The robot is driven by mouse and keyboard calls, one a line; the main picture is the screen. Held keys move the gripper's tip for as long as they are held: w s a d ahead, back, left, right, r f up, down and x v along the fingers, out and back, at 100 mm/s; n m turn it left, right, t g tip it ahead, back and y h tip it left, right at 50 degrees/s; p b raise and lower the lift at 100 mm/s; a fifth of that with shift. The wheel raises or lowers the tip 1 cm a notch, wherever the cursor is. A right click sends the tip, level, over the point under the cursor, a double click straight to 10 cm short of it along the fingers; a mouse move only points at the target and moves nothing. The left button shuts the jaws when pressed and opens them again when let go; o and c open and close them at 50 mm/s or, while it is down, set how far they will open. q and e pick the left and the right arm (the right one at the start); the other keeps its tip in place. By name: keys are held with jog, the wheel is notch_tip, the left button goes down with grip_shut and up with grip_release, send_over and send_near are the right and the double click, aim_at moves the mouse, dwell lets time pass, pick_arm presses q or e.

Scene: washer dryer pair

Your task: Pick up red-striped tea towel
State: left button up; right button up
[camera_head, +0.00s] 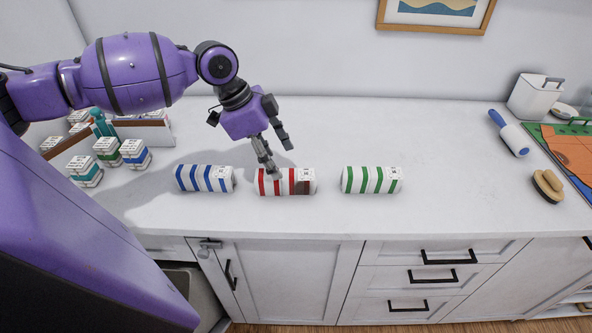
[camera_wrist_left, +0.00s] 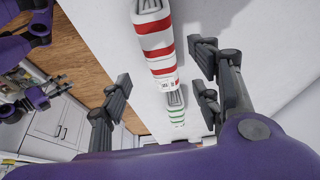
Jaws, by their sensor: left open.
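The red-striped tea towel (camera_head: 285,181) is a rolled white bundle with red bands. It lies on the counter between the blue-striped towel (camera_head: 204,179) and the green-striped towel (camera_head: 371,180). My left gripper (camera_head: 277,156) is open just above and behind the red-striped towel, its fingers pointing down toward it. In the left wrist view, the red-striped towel (camera_wrist_left: 155,45) shows between the spread fingers of the left gripper (camera_wrist_left: 165,95), with the green-striped towel (camera_wrist_left: 176,115) beyond it. I cannot tell whether a finger touches the towel.
A lint roller (camera_head: 511,135), a brush (camera_head: 547,185) and a white caddy (camera_head: 535,97) are at the right. The counter behind the towels and between green towel and brush is clear.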

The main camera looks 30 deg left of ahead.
aim_at(283, 172)
pick_arm(q)
jog(key=x, duration=0.3)
jog(key=shift+s+d+f, duration=0.1)
jog(key=shift+s+f, duration=0.1)
jog(key=shift+f, duration=0.25)
jog(key=f, duration=0.1)
jog(key=w+f, duration=0.1)
jog(key=shift+w+d+f+b, duration=0.1)
jog(key=shift+d+f+b, duration=0.15)
jog(key=shift+b, duration=0.05)
jog(key=shift+w+d+f, duration=0.1)
jog(key=shift+d+f, duration=0.05)
jog(key=shift+f, duration=0.2)
pick_arm(e)
jog(key=shift+s+d+f, duration=0.3)
jog(key=shift+s, duration=0.15)
jog(key=shift+s+d+f, duration=0.25)
jog(key=shift+s, duration=0.2)
pick_arm(q)
jog(key=c, duration=1.3)
pick_arm(e)
jog(key=shift+a, duration=0.3)
pick_arm(q)
jog(key=shift+o, duration=0.2)
jog(key=shift+r, duration=0.15)
